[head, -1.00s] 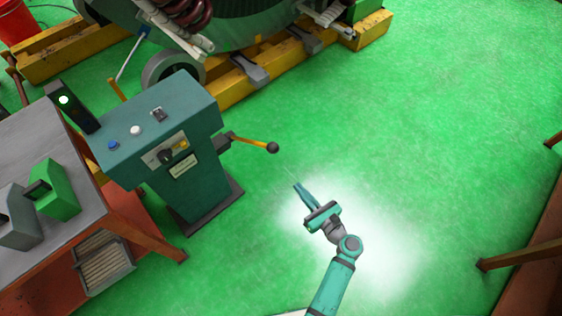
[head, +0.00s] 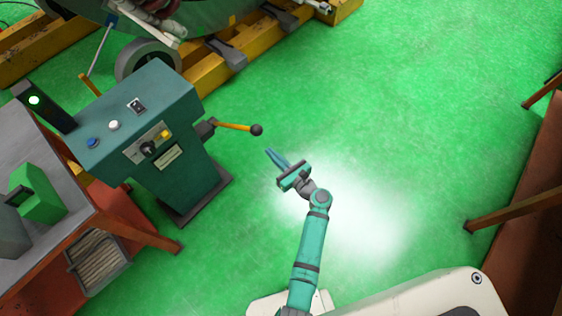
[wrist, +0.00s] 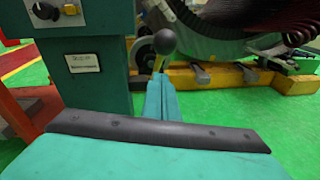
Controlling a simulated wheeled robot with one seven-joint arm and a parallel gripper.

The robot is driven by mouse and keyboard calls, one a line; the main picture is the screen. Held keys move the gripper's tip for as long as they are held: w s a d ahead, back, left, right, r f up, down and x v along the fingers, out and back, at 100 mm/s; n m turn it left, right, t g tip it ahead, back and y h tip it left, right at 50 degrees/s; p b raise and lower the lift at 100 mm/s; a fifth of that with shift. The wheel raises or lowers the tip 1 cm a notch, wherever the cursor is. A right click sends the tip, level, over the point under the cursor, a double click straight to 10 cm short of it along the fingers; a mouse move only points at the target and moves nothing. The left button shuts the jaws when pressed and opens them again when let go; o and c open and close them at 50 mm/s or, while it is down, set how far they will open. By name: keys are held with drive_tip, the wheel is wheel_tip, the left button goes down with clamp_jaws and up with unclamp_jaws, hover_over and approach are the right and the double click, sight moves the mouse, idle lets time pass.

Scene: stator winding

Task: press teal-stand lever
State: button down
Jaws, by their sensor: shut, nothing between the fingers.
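The teal stand (head: 150,140) is at the left in the head view, with buttons and a knob on its sloped top. Its lever is a yellow rod with a dark ball knob (head: 256,130), sticking out from the stand's right side. My gripper (head: 269,152) is shut and empty, its fingertips just below and right of the ball knob in that view. In the wrist view the ball knob (wrist: 165,41) shows just beyond the tips of my shut fingers (wrist: 159,78). A small gap seems to lie between them, but I cannot tell its depth.
A workbench (head: 60,190) with a green block (head: 36,192) stands at the left. A large machine on yellow beams (head: 205,74) is at the back. A brown table (head: 540,215) is at the right. The green floor between is clear.

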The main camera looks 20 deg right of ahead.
drive_tip(key=shift+w+a+r, duration=0.2)
drive_tip(key=shift+w+r, duration=0.2)
drive_tip(key=shift+w, duration=0.25)
drive_tip(key=shift+w+a+r, duration=0.25)
drive_tip(key=shift+w+r, duration=0.1)
drive_tip(key=shift+w, duration=0.3)
drive_tip(key=shift+w+a+r, duration=0.2)
drive_tip(key=shift+w+r, duration=0.2)
drive_tip(key=shift+w, duration=0.25)
drive_tip(key=shift+r, duration=0.1)
